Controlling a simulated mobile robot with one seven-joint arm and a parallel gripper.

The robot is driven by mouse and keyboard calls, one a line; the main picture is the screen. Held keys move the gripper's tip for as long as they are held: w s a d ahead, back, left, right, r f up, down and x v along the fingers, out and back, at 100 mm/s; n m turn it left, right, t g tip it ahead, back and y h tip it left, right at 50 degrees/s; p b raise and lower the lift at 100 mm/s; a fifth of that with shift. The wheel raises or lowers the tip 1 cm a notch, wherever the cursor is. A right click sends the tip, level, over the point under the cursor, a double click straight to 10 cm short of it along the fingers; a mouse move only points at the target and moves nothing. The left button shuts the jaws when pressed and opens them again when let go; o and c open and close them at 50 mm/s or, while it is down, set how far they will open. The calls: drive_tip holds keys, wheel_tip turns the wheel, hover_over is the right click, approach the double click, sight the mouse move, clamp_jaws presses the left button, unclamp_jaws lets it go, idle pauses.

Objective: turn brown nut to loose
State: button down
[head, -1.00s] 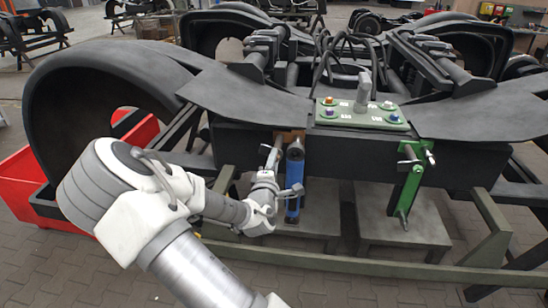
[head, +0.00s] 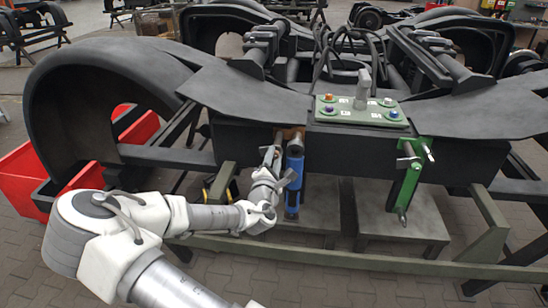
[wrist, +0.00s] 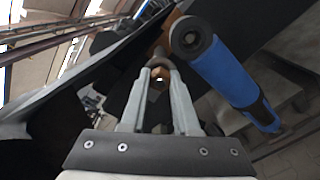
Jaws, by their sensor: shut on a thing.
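The brown nut (wrist: 158,80) sits at the end of the pair of fingers in the wrist view, partly covered by them. My gripper (wrist: 159,70) is shut on it, one finger on each side. In the head view my gripper (head: 277,142) reaches up beside the blue damper, under the dark beam; the nut itself cannot be made out there. A brown bracket (head: 291,132) shows at the damper's top.
The blue damper (head: 294,180) hangs just right of my gripper; it also shows in the wrist view (wrist: 225,72). A green lever bracket (head: 409,180) hangs further right. A green plate (head: 352,117) with coloured knobs lies on the beam. A red bin (head: 28,190) stands left.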

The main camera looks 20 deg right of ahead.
drive_tip(key=c, duration=0.7)
unclamp_jaws()
drive_tip(key=shift+o, duration=0.2)
drive_tip(key=p+v, duration=0.8)
drive_tip(key=v, duration=0.9)
drive_tip(key=shift+s, duration=0.2)
drive_tip(key=shift+a, duration=0.15)
